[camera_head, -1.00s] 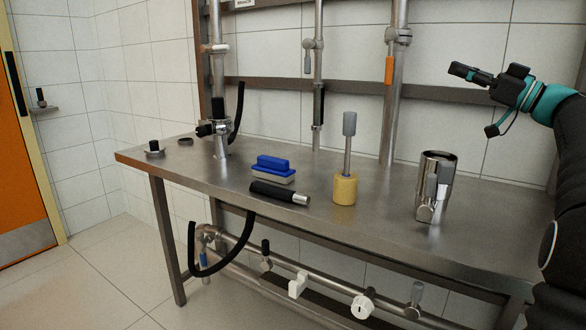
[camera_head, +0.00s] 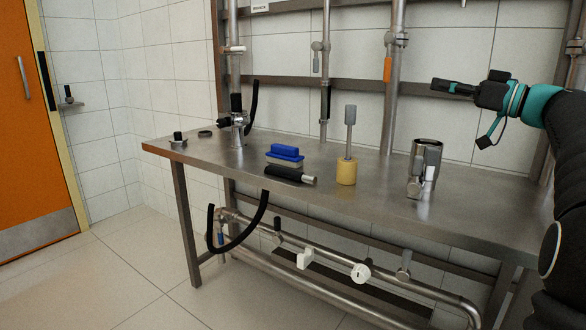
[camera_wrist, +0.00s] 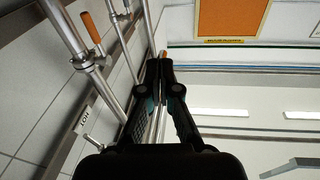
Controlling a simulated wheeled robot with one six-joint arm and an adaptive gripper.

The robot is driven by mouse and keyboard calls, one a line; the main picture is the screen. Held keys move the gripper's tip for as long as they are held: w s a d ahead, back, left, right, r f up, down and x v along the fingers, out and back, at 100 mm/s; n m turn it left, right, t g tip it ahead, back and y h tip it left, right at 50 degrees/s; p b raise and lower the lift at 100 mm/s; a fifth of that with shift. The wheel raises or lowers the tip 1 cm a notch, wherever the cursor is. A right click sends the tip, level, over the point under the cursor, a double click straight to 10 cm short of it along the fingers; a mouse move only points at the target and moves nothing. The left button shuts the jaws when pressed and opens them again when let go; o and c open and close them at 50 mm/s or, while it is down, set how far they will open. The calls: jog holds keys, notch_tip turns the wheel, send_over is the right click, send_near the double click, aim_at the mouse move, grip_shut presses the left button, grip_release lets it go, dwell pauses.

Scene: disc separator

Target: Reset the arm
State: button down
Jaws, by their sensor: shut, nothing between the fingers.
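My arm, black with teal bands, reaches in from the right side of the head view. My gripper (camera_head: 437,84) points left, raised above the right part of the metal table and in front of the wall pipes. Its fingers also show in the wrist view (camera_wrist: 161,58), close together at the tips and empty. It touches nothing that I can see.
Vertical pipes (camera_head: 393,110) rise behind. An orange door (camera_head: 25,120) is at left.

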jog(key=s+a+f+m+g+h, duration=0.3)
jog(key=s+a+f, duration=0.3)
jog(key=a+f, duration=0.2)
jog(key=s+a+f+m+g+h, duration=0.2)
jog(key=s+a+f+h, duration=0.1)
jog(key=s+a+f, duration=0.45)
jog(key=s+f+m+g+h, duration=0.2)
jog(key=s+f+h, duration=0.5)
jog(key=s+f, duration=1.3)
jog(key=shift+s+f+m+g+h+p, duration=0.2)
jog(key=shift+f+m+g+h+p, duration=0.15)
jog(key=shift+f+m, duration=0.45)
jog(key=shift+a, duration=0.1)
